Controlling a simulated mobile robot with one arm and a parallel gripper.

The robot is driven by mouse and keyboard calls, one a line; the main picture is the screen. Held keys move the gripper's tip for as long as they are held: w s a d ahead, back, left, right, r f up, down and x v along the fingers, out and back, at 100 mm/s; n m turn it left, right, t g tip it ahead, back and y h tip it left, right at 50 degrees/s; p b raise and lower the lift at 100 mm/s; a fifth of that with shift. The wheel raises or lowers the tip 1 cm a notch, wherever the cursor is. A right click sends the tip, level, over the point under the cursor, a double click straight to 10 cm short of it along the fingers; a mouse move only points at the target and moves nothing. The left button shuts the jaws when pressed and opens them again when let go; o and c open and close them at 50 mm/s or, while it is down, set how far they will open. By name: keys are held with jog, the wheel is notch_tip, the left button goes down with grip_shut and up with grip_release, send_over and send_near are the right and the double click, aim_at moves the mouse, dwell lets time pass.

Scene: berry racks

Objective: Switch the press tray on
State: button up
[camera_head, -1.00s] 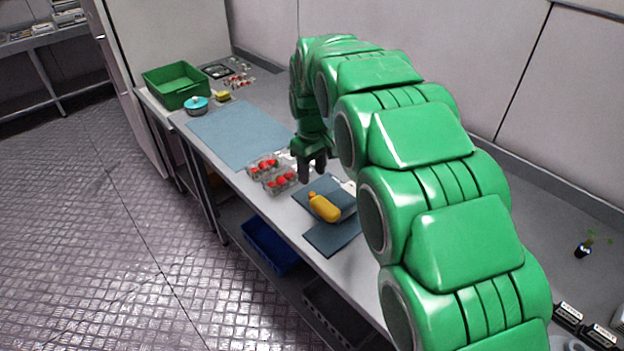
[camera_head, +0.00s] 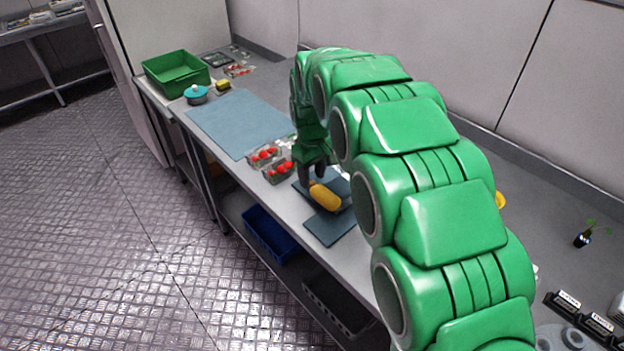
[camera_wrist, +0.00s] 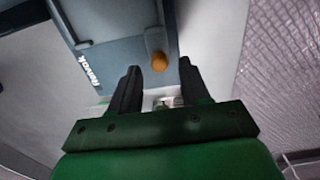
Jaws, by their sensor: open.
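I cannot make out a switch. My arm and fingers hide part of the flat piece.
Clear boxes of red berries (camera_head: 278,172) stand left of my gripper. A large blue-grey mat (camera_head: 238,122), a teal-lidded pot (camera_head: 196,94) and a green crate (camera_head: 177,74) lie farther left. A blue crate (camera_head: 268,238) is below the counter.

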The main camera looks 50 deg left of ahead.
jog(key=shift+f, duration=1.25)
grip_shut()
